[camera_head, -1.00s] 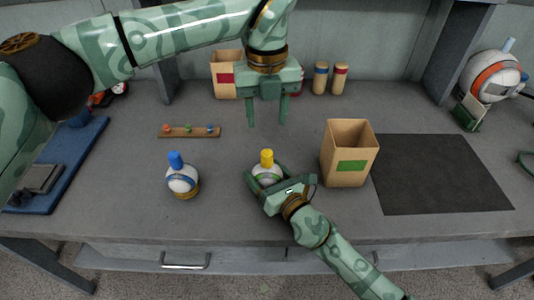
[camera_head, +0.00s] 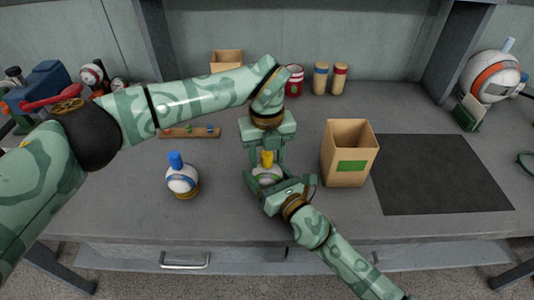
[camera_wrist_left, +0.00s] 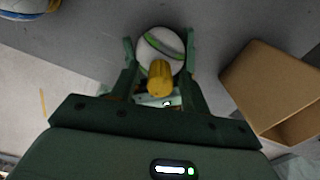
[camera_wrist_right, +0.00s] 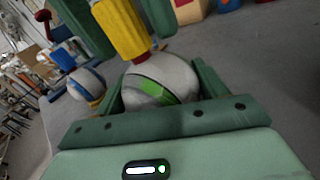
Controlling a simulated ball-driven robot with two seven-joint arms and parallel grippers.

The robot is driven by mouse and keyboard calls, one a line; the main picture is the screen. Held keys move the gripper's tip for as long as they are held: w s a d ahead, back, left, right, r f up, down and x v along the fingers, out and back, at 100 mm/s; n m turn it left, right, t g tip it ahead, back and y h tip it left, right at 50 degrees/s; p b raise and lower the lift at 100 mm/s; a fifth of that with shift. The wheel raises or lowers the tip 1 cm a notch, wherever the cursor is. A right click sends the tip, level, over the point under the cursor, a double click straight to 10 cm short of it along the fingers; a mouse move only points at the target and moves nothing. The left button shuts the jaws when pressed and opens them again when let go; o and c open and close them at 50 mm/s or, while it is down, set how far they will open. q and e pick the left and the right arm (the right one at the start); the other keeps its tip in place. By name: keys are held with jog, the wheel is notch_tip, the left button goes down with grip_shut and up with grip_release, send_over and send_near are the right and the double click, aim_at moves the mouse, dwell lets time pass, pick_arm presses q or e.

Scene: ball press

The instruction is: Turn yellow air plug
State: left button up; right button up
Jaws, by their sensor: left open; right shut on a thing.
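The yellow air plug (camera_head: 267,158) stands upright on top of a white ball with a green band (camera_head: 266,174). My right gripper (camera_head: 265,182) is shut on this ball from the front; the ball sits between its fingers in the right wrist view (camera_wrist_right: 158,84). My left gripper (camera_head: 267,158) points down from above, open, with its fingers on either side of the yellow plug. In the left wrist view the yellow plug (camera_wrist_left: 160,78) lies between the open fingers, apart from both. The ball's lower part is hidden by my right gripper.
A white ball with a blue plug (camera_head: 181,180) stands to the left. An open box with a green label (camera_head: 349,155) stands close on the right, beside a dark mat (camera_head: 440,174). A wooden strip with small pegs (camera_head: 190,133) lies behind, partly covered by my left arm.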

pick_arm(q)
jog(key=c, duration=1)
